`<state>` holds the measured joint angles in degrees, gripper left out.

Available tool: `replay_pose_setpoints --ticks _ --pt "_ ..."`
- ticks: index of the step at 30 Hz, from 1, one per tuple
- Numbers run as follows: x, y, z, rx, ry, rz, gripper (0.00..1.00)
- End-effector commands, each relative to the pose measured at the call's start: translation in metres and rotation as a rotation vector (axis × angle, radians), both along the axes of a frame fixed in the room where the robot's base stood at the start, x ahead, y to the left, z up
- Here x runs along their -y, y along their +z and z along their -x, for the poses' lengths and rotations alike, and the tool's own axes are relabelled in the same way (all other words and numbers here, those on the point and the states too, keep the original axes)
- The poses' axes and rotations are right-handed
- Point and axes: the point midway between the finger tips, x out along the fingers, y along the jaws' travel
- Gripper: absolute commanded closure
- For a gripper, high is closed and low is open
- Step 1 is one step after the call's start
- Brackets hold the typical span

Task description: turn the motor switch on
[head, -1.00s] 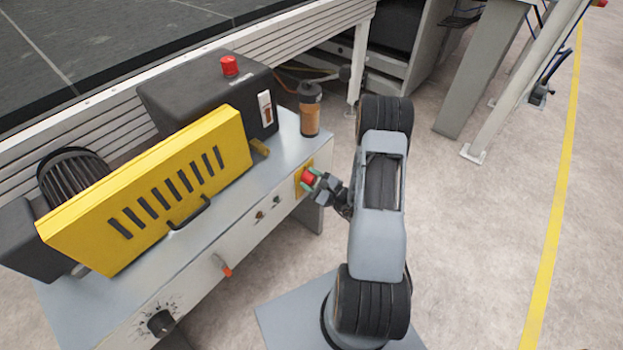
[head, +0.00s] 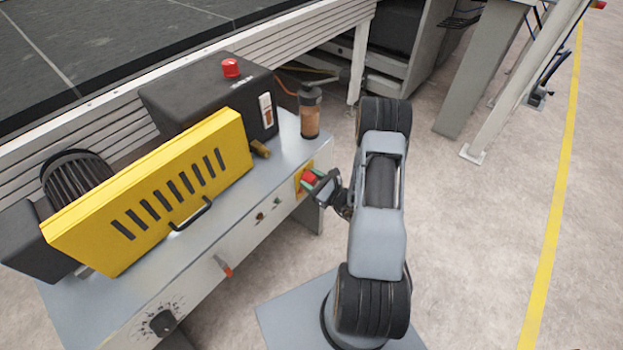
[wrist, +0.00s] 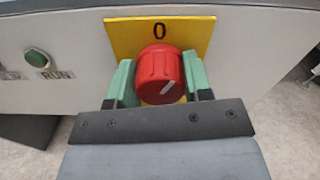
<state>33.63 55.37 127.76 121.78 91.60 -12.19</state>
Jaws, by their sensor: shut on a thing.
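The motor switch is a red rotary knob (wrist: 160,76) on a yellow plate (wrist: 118,36) marked "0" at the top. A white line on the knob's face slants up to the right, off the "0". My gripper (head: 318,182) is at the right end of the machine's front panel. In the wrist view its green fingers (wrist: 160,84) stand on both sides of the knob, shut on it. The lower part of the plate is hidden behind my gripper. In the head view the red knob (head: 308,177) shows partly beside the fingers.
A green button (wrist: 37,58) labelled "RUN" is on the panel left of the knob. An orange-tipped lever (head: 226,270) and a dark dial (head: 162,322) are farther along the panel. A yellow guard (head: 150,195) and a brown bottle (head: 310,115) stand on top.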

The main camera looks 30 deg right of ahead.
Motion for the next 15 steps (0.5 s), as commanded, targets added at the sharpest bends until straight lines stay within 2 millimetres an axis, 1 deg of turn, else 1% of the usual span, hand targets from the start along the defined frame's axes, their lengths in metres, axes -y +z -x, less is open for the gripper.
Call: replay_pose_setpoints --ticks 15 --pt "0.0022 0.0026 -0.001 -0.199 -0.003 -0.446 0.78"
